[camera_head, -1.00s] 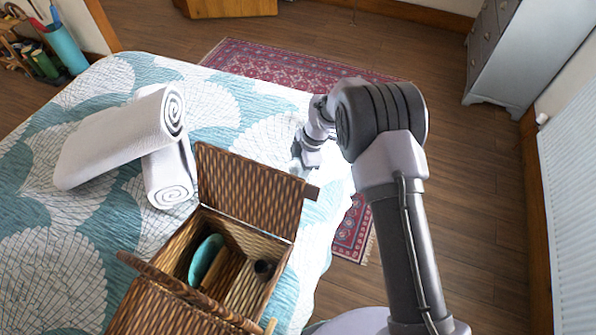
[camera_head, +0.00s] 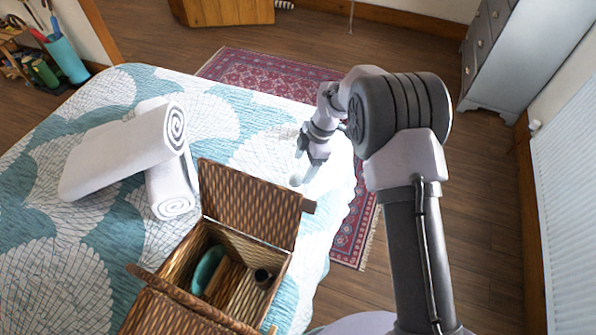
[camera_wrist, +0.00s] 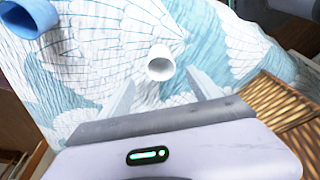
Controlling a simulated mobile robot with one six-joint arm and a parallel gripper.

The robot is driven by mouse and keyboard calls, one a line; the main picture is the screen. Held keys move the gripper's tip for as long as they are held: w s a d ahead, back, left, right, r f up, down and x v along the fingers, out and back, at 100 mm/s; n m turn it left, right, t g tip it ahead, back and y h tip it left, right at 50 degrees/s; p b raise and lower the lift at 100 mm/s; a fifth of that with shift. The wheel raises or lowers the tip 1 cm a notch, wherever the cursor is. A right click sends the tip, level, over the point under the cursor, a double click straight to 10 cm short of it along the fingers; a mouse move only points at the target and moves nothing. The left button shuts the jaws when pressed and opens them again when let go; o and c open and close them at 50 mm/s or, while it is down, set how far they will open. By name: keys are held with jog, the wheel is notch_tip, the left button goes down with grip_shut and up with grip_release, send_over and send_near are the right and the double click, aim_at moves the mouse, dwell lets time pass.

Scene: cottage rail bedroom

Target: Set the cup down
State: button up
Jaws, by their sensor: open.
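A small white cup (camera_wrist: 160,66) is on the patterned quilt of the bed, its open mouth facing the wrist camera. It also shows in the head view as a pale shape (camera_head: 296,180) just below the fingers, near the bed's right side. My gripper (camera_wrist: 162,82) is open, with one finger on each side of the cup's line in the wrist view. The cup appears just beyond the fingertips, not gripped. In the head view my gripper (camera_head: 307,160) hangs above the bed, close to the cup. The cup's base is hidden.
An open wicker basket (camera_head: 250,203) stands on the bed left of and nearer than the cup, with a teal dish (camera_head: 208,268) and a dark cup-like item (camera_head: 262,277) inside. Rolled white towels (camera_head: 125,152) lie further left. Bare quilt (camera_head: 245,135) lies beyond the basket lid.

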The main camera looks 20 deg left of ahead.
jog(key=s+d+r+m+t, duration=0.15)
jog(key=d+r+m, duration=0.45)
jog(key=r, duration=0.6)
jog(key=s+d+r+m+t, duration=0.1)
jog(key=s+d+r+m, duration=0.35)
jog(key=r, duration=0.75)
jog(key=s+d+r+m+t, duration=0.3)
jog(key=s+d+r+m, duration=0.5)
jog(key=s+d+m, duration=0.2)
jog(key=s+d+f+m+t+h, duration=0.1)
jog(key=s+d+m, duration=0.3)
jog(key=s+m, duration=0.4)
jog(key=shift+s+p, duration=0.3)
jog(key=shift+s, duration=0.6)
jog(key=shift+t, duration=0.25)
